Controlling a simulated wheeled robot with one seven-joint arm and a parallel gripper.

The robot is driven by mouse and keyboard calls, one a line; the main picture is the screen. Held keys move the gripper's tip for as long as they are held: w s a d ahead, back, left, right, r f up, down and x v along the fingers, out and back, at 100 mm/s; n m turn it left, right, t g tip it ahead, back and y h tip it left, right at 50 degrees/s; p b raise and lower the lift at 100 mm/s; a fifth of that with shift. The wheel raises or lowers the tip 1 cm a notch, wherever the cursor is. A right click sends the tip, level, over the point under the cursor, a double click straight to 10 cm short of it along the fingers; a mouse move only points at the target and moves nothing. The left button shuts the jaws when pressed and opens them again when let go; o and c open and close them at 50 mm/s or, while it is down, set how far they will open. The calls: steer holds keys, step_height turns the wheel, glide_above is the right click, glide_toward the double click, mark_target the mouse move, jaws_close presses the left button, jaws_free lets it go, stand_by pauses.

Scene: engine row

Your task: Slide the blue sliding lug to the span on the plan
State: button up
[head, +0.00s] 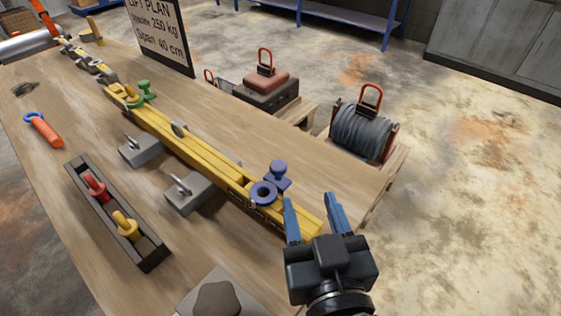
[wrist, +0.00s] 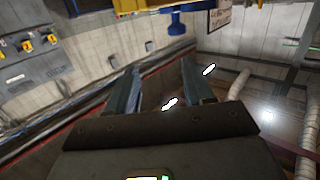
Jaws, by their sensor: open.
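The blue sliding lug (head: 265,190) sits on the yellow beam (head: 205,158) near its right end, with a ring on the near side and a knob on top. It also shows at the top of the wrist view (wrist: 178,24), below the yellow beam's edge (wrist: 130,6). The green lug (head: 138,94) sits farther along the beam, to the left. The plan board (head: 165,30) at the back reads "LIFT PLAN", "Shackle 250 kg" and "Span 40 cm". My gripper (head: 311,203) is open and empty, just right of the blue lug and apart from it. The beam's scale is too small to read.
Grey clamp blocks (head: 188,193) stand beside the beam. A black tray (head: 152,257) holds a red and a yellow shackle pin. An orange-handled tool (head: 45,131) lies at left. A cable drum (head: 362,130) and a red-topped box (head: 268,83) stand beyond the wooden bench (head: 90,150).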

steer(key=w+a+r+m+t, duration=0.1)
steer(key=w+a+r, duration=0.25)
steer(key=r, duration=0.25)
glide_toward(279, 172)
steer(key=w, duration=0.2)
steer(key=w+a, duration=0.1)
steer(key=shift+w+r+h+b, duration=0.25)
steer(key=shift+w+h+b, duration=0.1)
steer(key=shift+h+b, duration=0.05)
steer(key=w, duration=0.2)
steer(key=w+p, duration=0.1)
steer(key=w, duration=0.2)
steer(key=w+a+p, duration=0.1)
steer(key=w, duration=0.1)
steer(key=shift+w+f, duration=0.2)
steer(key=shift+w, duration=0.1)
steer(key=shift+c, duration=0.3)
jaws_close()
